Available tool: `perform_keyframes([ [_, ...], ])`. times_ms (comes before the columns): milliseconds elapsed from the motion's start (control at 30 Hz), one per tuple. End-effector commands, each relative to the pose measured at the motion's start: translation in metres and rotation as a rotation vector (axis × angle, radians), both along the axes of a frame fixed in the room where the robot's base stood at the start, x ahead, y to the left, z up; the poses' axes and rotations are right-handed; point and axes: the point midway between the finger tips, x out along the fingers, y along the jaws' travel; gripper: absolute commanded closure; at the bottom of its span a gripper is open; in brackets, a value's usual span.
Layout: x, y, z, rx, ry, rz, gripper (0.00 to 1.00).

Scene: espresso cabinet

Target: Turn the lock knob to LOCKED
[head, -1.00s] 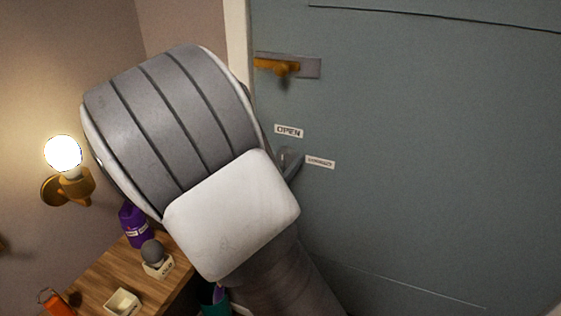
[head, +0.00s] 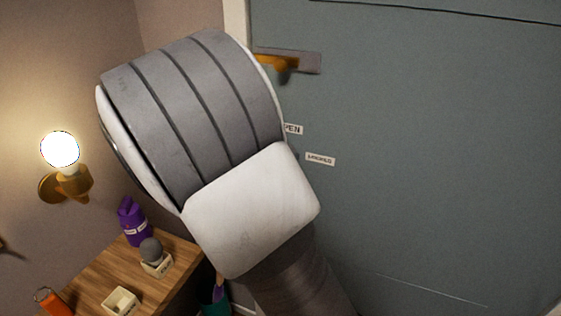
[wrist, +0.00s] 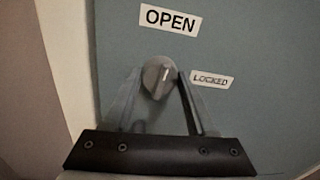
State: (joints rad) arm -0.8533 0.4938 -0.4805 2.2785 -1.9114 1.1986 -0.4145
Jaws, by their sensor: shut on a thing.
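The lock knob (wrist: 157,78) shows in the wrist view as a round grey metal knob with a raised grip, on the blue-grey door. My gripper (wrist: 158,80) has one finger on each side of it and is shut on it. The OPEN label (wrist: 169,19) is above the knob and the LOCKED label (wrist: 212,80) is to its right. The knob's grip leans slightly off vertical. In the head view my arm hides the knob and gripper; the LOCKED label (head: 320,159) and part of the OPEN label (head: 293,129) show there.
A brass door handle (head: 277,62) on a grey plate is above the labels. A lit wall lamp (head: 61,150) is at the left. A wooden table (head: 190,250) holds a purple bag (head: 134,222) and small containers. The door's right side is clear.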

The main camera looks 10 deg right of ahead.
Motion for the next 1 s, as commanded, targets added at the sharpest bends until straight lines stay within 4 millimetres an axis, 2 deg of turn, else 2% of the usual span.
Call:
perform_keyframes([
  [1000,-0.0021,-0.0041,-0.0070,0.760,-0.559,-0.001,0.99],
])
